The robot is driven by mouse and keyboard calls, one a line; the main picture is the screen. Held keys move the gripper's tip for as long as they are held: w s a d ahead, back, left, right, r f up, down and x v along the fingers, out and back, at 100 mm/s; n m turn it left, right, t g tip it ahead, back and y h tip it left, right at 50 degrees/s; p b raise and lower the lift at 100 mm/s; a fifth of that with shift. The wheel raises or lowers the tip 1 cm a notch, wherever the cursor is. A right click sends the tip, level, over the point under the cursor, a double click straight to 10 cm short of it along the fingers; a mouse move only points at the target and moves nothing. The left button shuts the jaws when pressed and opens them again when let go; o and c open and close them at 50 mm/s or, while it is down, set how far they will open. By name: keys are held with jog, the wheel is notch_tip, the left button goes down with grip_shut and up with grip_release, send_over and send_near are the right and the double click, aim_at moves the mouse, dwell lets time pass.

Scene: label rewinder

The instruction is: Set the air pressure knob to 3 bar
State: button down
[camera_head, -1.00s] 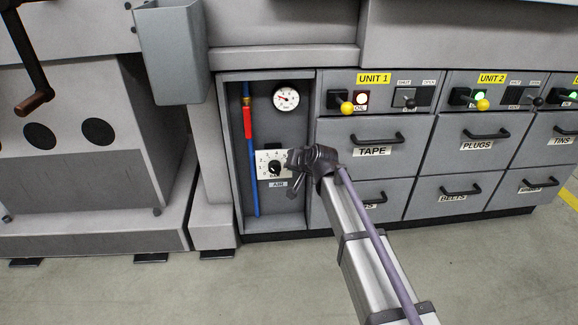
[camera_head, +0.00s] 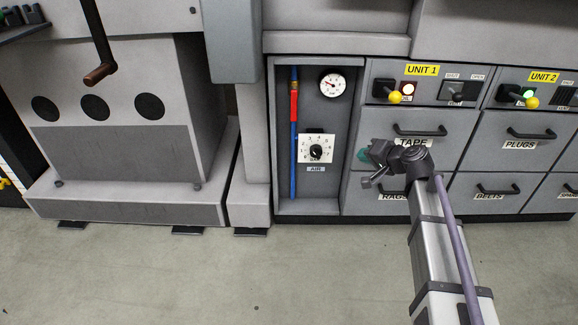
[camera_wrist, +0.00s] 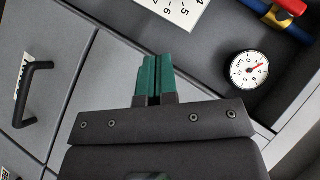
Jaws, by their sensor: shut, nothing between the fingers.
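The air pressure knob (camera_head: 316,151) is a small black knob on a white numbered dial plate (camera_head: 303,150) above an "AIR" label, inside an open recess. The knob's pointer setting is too small to read. A round white gauge (camera_head: 332,84) with a red needle sits above the plate; it also shows in the wrist view (camera_wrist: 249,70). Only a corner of the dial plate (camera_wrist: 180,8) shows in the wrist view, with the knob out of frame. My gripper (camera_head: 364,155) is right of the knob, clear of it; its teal fingers (camera_wrist: 153,76) are shut and empty.
A blue pipe with a red valve handle (camera_head: 294,106) runs along the recess's left side. Drawers with black handles (camera_head: 419,130) stand to the right, under switch panels with yellow-knobbed levers (camera_head: 395,97). A hand crank (camera_head: 100,74) hangs at left. The floor in front is clear.

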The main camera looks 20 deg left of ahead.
aim_at(320, 157)
jog(key=shift+w+a+f+b, duration=0.4)
jog(key=shift+a+f+b, duration=0.65)
jog(key=shift+a, duration=0.95)
jog(key=shift+w+a+f+b, duration=0.35)
jog(key=shift+a+f+b, duration=0.65)
jog(key=shift+a, duration=1)
jog(key=shift+w+a+f+b, duration=0.4)
jog(key=shift+a+f+b, duration=0.65)
jog(key=shift+a, duration=0.95)
jog(key=shift+r, duration=0.2)
jog(key=shift+s+a+f+b, duration=0.1)
jog(key=shift+a+f+b, duration=0.1)
jog(key=shift+f+b, duration=0.35)
jog(key=shift+r, duration=0.2)
